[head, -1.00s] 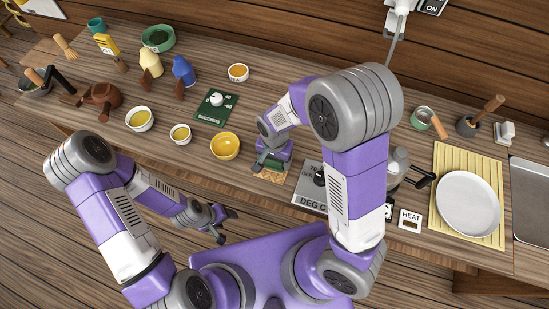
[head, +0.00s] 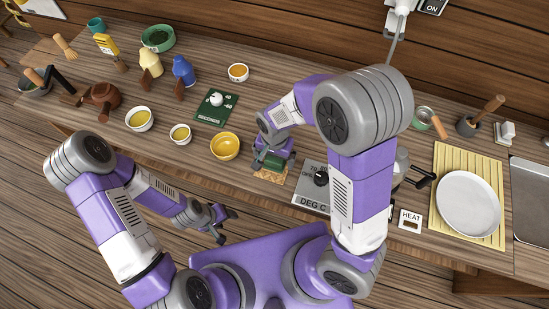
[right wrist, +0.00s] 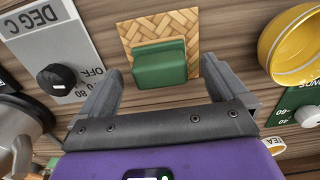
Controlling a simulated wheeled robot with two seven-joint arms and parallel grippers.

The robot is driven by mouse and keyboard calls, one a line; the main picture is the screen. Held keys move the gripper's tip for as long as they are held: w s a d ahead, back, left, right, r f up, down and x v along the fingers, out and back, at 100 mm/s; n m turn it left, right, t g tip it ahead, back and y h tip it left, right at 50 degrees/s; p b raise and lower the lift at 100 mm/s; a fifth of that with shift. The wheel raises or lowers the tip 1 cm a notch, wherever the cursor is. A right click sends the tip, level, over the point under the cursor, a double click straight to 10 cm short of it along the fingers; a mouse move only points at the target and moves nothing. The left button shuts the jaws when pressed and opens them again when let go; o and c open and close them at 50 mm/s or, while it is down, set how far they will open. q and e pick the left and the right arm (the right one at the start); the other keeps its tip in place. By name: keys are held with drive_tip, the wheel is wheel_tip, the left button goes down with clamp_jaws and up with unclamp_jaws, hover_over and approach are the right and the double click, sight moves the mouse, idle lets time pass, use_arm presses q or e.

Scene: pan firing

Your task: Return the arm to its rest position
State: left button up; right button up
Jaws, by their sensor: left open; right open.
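My right gripper (head: 270,161) is open above a small woven mat (head: 266,177) near the front edge of the table. A green block-shaped object (right wrist: 158,64) rests on the mat (right wrist: 185,22). In the right wrist view the open fingers (right wrist: 162,80) stand on either side of the green object, with gaps and nothing gripped. My left gripper (head: 221,228) is open and empty, low in front of the table edge.
A DEG C dial panel (head: 315,190) is right of the mat, with a grey pot (head: 400,165) behind my right arm. A yellow bowl (head: 225,146) and a green SECONDS dial (head: 215,108) are left. A white plate (head: 468,203) lies far right.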

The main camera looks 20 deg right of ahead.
wheel_tip(320, 180, up, 6)
drive_tip(key=shift+f+p, duration=0.1)
drive_tip(key=shift+p, duration=0.55)
